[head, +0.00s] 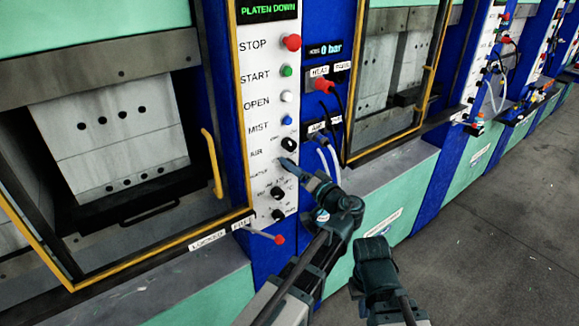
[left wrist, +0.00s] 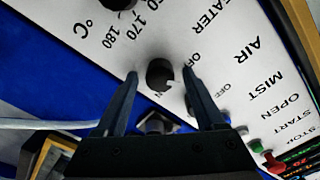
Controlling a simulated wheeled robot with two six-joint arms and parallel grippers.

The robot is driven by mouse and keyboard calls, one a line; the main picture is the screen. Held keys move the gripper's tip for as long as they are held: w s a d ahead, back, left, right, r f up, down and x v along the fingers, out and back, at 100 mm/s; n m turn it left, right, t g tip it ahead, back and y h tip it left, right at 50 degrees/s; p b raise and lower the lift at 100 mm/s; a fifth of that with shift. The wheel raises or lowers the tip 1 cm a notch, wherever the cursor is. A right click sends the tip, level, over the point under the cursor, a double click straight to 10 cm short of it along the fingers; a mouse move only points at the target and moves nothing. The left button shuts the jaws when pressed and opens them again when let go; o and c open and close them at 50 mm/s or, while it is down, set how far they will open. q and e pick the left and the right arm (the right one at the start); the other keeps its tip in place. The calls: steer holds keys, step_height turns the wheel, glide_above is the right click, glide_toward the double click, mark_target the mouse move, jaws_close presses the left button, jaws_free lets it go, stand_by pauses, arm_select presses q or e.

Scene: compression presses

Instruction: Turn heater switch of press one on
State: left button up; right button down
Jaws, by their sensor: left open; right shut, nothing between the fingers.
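The heater switch (left wrist: 160,74) is a round black knob on the white control panel (head: 258,90), with OFF and ON markings beside it. In the left wrist view it sits between the two tips of my open left gripper, with a gap showing on each side. I cannot tell which marking it points to. In the head view my left gripper (head: 288,164) is at the panel beside the heater label and hides the switch. My right gripper (head: 374,250) is shut and empty, low in front of the press, away from the panel.
The black air knob (head: 289,144) is just above my left gripper; a temperature dial (head: 277,192) is just below. A red-tipped lever (head: 278,239) sticks out below. Grey floor is free at right.

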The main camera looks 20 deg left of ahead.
arm_select(q)
jaws_close()
steer(key=shift+m, duration=0.3)
steer(key=m, duration=1.1)
steer(key=shift+f, duration=0.2)
steer(key=shift+m, duration=0.3)
stand_by(0.5)
jaws_free()
steer(key=shift+s+d, duration=0.1)
